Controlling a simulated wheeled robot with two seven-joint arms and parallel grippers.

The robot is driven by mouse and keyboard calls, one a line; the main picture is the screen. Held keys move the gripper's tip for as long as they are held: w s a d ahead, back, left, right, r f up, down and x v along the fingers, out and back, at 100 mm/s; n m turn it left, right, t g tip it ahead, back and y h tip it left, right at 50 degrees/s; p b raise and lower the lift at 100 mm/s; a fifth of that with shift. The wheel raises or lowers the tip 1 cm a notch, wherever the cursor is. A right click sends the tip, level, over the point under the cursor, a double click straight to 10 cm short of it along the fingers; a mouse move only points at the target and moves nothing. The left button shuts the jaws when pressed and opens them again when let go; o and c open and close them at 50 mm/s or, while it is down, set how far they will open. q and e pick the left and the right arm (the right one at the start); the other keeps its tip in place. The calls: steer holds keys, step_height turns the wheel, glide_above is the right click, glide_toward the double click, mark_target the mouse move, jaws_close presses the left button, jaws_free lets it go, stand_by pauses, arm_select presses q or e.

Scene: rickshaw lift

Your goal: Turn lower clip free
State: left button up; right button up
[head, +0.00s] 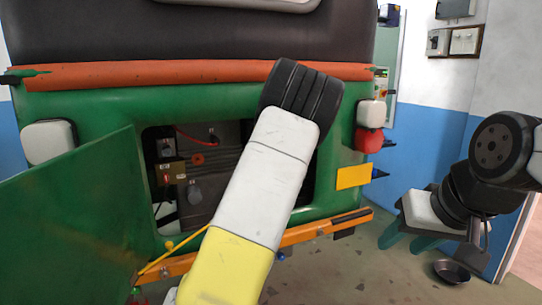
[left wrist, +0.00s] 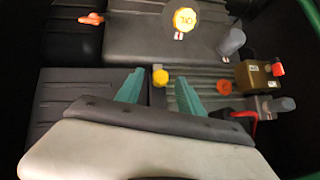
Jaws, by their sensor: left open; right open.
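In the left wrist view, an orange winged clip (left wrist: 92,18) lies roughly level on a dark ribbed panel at the upper left. A second, rounder orange clip (left wrist: 225,88) is at the right; it also shows in the head view (head: 197,159). I cannot tell for certain which is the lower one. My left gripper (left wrist: 158,92) is inside the bay, its teal fingers apart and apparently empty. It touches neither clip as far as I see. My left arm hides it in the head view. My right gripper (head: 414,240) is open and empty, outside, at the right.
The open green door (head: 75,225) stands at the left of the bay. Inside are a yellow oil cap (left wrist: 185,18), a smaller yellow cap (left wrist: 160,77), a brown box (left wrist: 258,75) and a grey cylinder (left wrist: 232,40). A dark bowl (head: 452,271) lies on the floor.

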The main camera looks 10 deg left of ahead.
arm_select(q)
steer(key=v, duration=0.6)
steer(key=shift+s+d+r, duration=0.2)
steer(key=s+a+f+m+g+h, duration=0.1)
steer(key=s+a+f+h, duration=0.15)
steer(key=s, duration=0.45)
steer(key=s+a+f+g+h, duration=0.1)
steer(key=s+h, duration=0.2)
steer(key=s, duration=0.4)
steer(key=s+d+m+t+h, duration=0.1)
steer(key=s+d+m, duration=0.1)
steer(key=s, duration=1.1)
steer(key=s+d+m+h, duration=0.2)
steer(key=s+d, duration=0.3)
steer(key=s, duration=0.8)
steer(key=shift+s+f+m+t, duration=0.25)
steer(key=shift+f+m+t, duration=0.15)
steer(key=shift+m, duration=0.3)
arm_select(e)
steer(key=shift+c, duration=0.2)
